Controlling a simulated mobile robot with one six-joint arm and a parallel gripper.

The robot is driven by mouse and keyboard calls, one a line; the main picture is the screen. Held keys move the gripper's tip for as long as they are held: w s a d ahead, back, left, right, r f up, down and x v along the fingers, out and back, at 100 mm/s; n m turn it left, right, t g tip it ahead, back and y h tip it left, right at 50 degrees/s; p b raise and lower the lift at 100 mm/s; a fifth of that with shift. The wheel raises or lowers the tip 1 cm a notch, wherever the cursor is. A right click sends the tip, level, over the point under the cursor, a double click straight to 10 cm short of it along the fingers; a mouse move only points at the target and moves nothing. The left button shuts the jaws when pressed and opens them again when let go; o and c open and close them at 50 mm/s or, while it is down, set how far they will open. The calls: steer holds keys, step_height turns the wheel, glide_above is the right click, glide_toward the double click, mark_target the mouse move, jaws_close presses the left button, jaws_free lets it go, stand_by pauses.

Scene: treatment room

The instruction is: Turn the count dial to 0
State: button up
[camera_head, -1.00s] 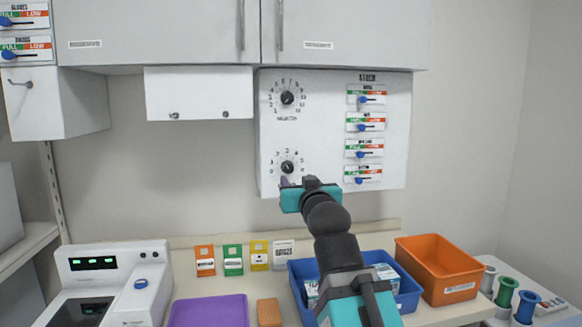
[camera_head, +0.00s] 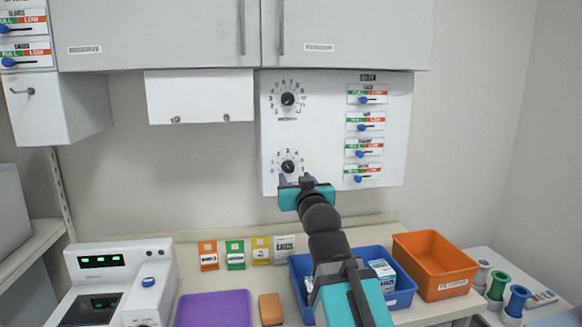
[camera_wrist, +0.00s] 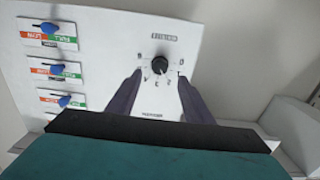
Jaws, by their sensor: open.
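A white wall panel (camera_head: 330,130) carries two round black dials with printed numbers around them. The upper dial (camera_head: 288,99) has a longer ring of numbers. The lower dial (camera_head: 288,166) has fewer numbers, and my gripper (camera_head: 295,181) is just below and in front of it. In the wrist view a black knob (camera_wrist: 160,66) sits beyond and between the two dark fingertips of my gripper (camera_wrist: 159,75), with a visible gap on both sides. The gripper is open and empty. The dial's small print and exact pointer setting are too blurred to read.
Several blue-knobbed sliders (camera_head: 362,124) line the panel's right side. Below are a blue bin (camera_head: 400,299), an orange bin (camera_head: 435,262), a purple tray (camera_head: 213,308) and a white device (camera_head: 122,280). A white box (camera_head: 200,97) hangs left of the panel.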

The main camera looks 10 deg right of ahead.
mark_target(289, 170)
steer(key=shift+w+r+p, duration=0.15)
steer(key=shift+w+p, duration=0.75)
steer(key=shift+p, duration=1.5)
steer(key=shift+w+p, duration=0.75)
steer(key=shift+w, duration=2)
steer(key=shift+a, duration=0.1)
steer(key=shift+c, duration=0.2)
steer(key=c, duration=1)
